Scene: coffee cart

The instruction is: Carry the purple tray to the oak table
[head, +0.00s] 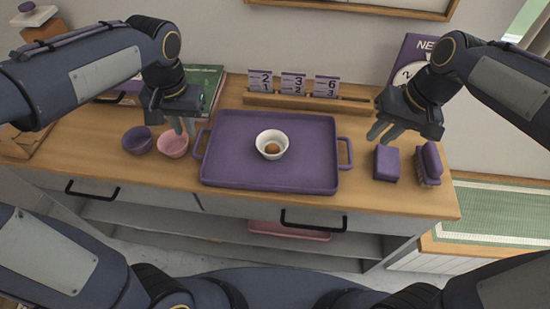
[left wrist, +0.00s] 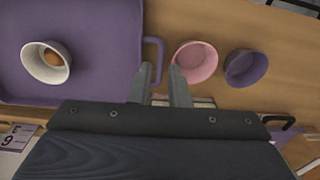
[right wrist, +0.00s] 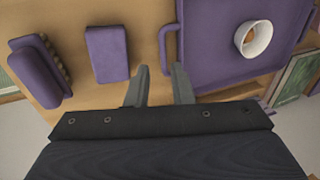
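The purple tray (head: 232,176) lies flat on the wooden counter top, with a loop handle at each short end. A white bowl (head: 271,144) holding a brown round item stands on the tray. My left gripper (head: 184,127) is above the counter near the tray's left handle (left wrist: 153,50), fingers apart and empty. My right gripper (head: 379,132) is above the counter near the right handle (right wrist: 169,46), fingers apart and empty. Neither gripper appears to touch the tray. I cannot pick out the oak table for sure in these views.
A pink bowl (head: 173,144) and a purple bowl (head: 137,140) stand left of the tray. A purple block (head: 386,163) and a purple brush (head: 429,164) lie to its right. A wooden rack with number cards (head: 293,84) stands behind. A green book (head: 207,82) is at back left.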

